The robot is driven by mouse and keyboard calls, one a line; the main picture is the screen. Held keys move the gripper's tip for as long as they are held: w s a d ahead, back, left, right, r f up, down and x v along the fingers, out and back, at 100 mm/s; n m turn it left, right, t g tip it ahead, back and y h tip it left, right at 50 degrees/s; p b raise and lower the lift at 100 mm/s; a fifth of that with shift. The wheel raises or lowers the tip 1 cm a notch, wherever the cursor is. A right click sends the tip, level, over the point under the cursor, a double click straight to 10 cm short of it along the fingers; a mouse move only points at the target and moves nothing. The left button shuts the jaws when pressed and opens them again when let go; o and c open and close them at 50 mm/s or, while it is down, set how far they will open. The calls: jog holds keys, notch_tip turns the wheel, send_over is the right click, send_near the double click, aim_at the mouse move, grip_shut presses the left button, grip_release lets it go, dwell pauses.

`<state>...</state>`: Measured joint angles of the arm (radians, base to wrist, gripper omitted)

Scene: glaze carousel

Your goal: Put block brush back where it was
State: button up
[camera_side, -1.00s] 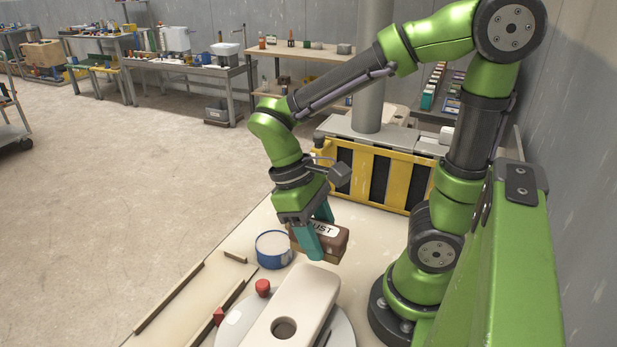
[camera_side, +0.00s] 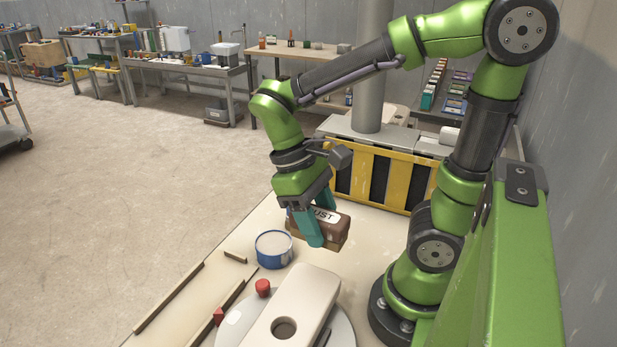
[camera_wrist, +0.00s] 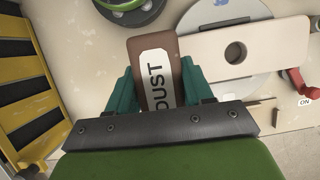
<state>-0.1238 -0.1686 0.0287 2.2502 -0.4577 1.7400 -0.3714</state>
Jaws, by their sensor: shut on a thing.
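The block brush (camera_side: 328,229) is a brown block with a white label; "UST" shows in the side view and "DUST" in the wrist view (camera_wrist: 172,54). My gripper (camera_side: 314,236) has teal fingers and is shut on the brush, one finger on each side of it in the wrist view (camera_wrist: 160,92). The brush is held above the pale table, behind the cream slab and to the right of the blue tub. The fingers and palm hide part of it. I cannot tell its exact height.
A cream slab with a round hole (camera_side: 307,289) lies over a grey disc (camera_side: 342,326). A blue tub with white contents (camera_side: 273,249) stands at the left, with a red knob (camera_side: 263,288) nearer. A yellow-and-black barrier (camera_side: 392,183) stands behind. Wooden strips (camera_side: 168,298) lie along the left edge.

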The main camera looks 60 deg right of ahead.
aim_at(331, 211)
jog(key=d+f, duration=0.4)
jog(key=d, duration=0.1)
jog(key=d+f, duration=0.5)
jog(key=d, duration=0.1)
jog(key=w+d+f, duration=0.1)
jog(key=d+f, duration=0.3)
jog(key=d, duration=0.1)
jog(key=shift+d+f, duration=0.15)
jog(key=shift+d, duration=0.25)
jog(key=shift+f, duration=2)
jog(key=o, duration=1)
jog(key=shift+f, duration=0.15)
